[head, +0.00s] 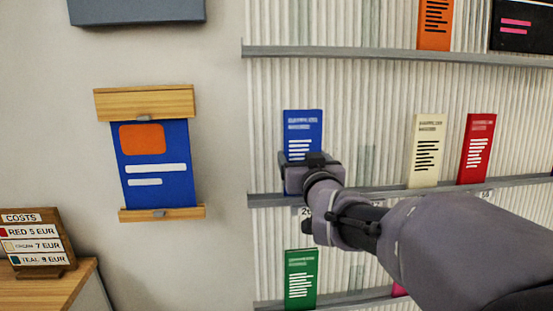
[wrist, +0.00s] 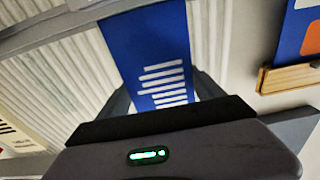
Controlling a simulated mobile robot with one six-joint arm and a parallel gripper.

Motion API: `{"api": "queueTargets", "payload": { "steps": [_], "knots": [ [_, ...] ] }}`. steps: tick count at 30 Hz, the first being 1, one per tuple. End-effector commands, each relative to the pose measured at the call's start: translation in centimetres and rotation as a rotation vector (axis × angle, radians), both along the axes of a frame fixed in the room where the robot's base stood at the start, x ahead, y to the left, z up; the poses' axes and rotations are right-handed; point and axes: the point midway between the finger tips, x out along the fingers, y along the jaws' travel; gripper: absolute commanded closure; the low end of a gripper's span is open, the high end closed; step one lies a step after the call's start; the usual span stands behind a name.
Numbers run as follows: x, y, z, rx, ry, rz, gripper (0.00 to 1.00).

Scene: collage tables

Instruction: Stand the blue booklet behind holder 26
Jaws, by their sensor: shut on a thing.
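The blue booklet (head: 302,127) stands upright at the left end of the middle shelf rail in the head view. It also fills the middle of the wrist view (wrist: 150,45). My gripper (head: 308,165) is shut on its lower part, in front of the ribbed wall. The grey holder rail (head: 270,200) runs under the booklet. A label starting with "2" shows just below the rail, its rest hidden by my arm. The booklet's bottom edge is mostly hidden by my gripper, so I cannot tell whether it rests behind the rail.
A cream booklet (head: 426,150) and a red booklet (head: 476,148) stand to the right on the same rail. A green booklet (head: 300,280) stands below. A blue poster (head: 158,185) hangs left. A price sign (head: 38,240) sits on a wooden counter (head: 50,285).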

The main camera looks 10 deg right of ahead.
Motion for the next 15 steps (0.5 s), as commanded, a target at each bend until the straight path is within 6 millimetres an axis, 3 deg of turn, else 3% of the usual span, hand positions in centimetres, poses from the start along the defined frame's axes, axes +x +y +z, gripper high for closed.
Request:
{"api": "queueTargets", "payload": {
  "steps": [15],
  "knots": [
    [-0.1,0.0,-1.2,0.0,0.0,0.0,0.68]
  ]
}}
